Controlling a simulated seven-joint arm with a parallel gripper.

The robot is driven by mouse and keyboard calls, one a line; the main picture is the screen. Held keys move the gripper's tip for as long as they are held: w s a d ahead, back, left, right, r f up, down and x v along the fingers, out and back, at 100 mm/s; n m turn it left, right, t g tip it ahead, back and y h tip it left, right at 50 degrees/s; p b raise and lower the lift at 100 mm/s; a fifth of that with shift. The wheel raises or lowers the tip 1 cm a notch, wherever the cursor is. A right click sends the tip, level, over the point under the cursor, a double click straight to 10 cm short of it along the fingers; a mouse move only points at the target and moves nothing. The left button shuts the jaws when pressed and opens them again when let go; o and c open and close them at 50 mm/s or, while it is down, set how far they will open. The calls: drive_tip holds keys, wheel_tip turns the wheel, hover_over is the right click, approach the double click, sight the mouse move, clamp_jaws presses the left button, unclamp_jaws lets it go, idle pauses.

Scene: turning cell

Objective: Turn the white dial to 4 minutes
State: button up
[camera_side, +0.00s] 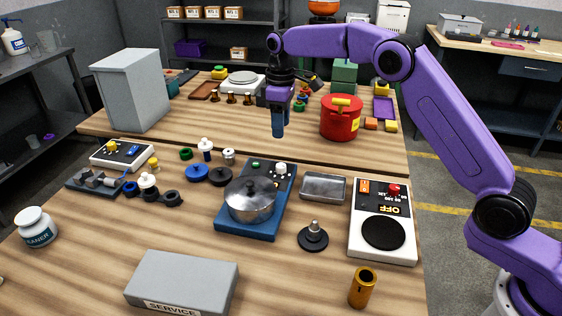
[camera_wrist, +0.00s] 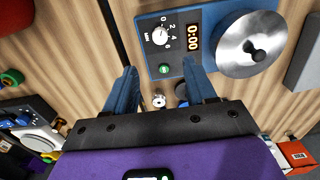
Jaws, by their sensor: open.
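The white dial (camera_wrist: 159,36) sits on a blue unit (camera_wrist: 180,14) beside a scale marked 0, 2, 4 and 6. Its pointer is too small to read surely. A display (camera_wrist: 194,38) next to it reads 0:00. In the side view the dial (camera_side: 281,169) is at the far right corner of the blue unit (camera_side: 232,222). My gripper (camera_side: 278,130) is open and empty, above the table and beyond the unit, apart from the dial. In the wrist view my gripper's fingers (camera_wrist: 159,68) point toward the dial, with a green button (camera_wrist: 164,68) between the tips.
A lidded metal pot (camera_side: 250,200) stands on the blue unit. A red pot (camera_side: 341,122) stands right of my gripper.

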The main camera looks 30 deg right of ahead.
sight(281, 165)
wheel_tip(281, 165, down, 13)
drive_tip(key=shift+r, duration=0.15)
idle(0.4)
clamp_jaws()
